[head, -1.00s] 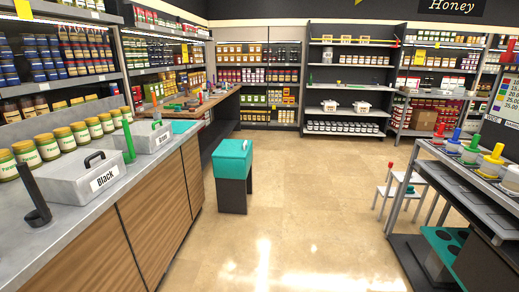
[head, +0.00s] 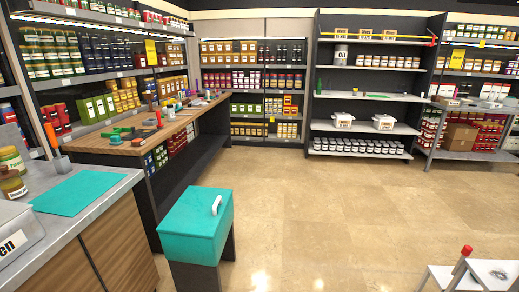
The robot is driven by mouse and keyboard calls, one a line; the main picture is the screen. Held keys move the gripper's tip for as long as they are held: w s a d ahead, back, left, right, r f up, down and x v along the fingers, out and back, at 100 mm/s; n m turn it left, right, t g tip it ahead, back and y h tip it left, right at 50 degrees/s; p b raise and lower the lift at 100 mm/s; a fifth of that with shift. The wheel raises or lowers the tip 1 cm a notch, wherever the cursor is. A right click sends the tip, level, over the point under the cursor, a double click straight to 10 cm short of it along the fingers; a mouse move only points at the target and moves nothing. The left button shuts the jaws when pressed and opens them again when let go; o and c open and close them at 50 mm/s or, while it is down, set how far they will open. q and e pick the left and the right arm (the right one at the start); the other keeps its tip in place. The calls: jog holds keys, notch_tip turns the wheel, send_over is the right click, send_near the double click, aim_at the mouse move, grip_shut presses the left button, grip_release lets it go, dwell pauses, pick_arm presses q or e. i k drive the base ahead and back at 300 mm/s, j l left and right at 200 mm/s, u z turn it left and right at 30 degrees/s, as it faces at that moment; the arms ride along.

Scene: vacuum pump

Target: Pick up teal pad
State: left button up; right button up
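A flat teal pad (head: 88,192) lies on the grey counter (head: 110,217) at the left, near the counter's far corner. A teal box (head: 198,222) with a white handle on its lid stands on dark legs to the right of the counter, apart from the pad. Neither of my grippers shows in the head view.
A wooden workbench (head: 110,148) with small tools stands behind the counter. A grey container (head: 15,235) and jars (head: 12,165) are on the counter near the pad. The middle floor is clear.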

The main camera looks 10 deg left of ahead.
aim_at(115, 141)
jog(key=i+l, duration=0.2)
jog(key=i, duration=0.7)
jog(key=i+l+z, duration=0.15)
jog(key=i, duration=0.8)
jog(key=i+l, duration=0.2)
jog(key=i, duration=0.7)
jog(key=i+u, duration=0.7)
jog(key=u, duration=0.2)
jog(key=i+l+u, duration=0.15)
jog(key=i+u, duration=0.15)
jog(key=u, duration=0.15)
jog(key=i+l+u, duration=0.3)
jog(key=u, duration=0.15)
jog(key=i+l+u, duration=0.2)
jog(key=l+u, duration=0.25)
jog(key=i+l+u, duration=0.2)
jog(key=l+u, duration=0.25)
jog(key=j, duration=0.1)
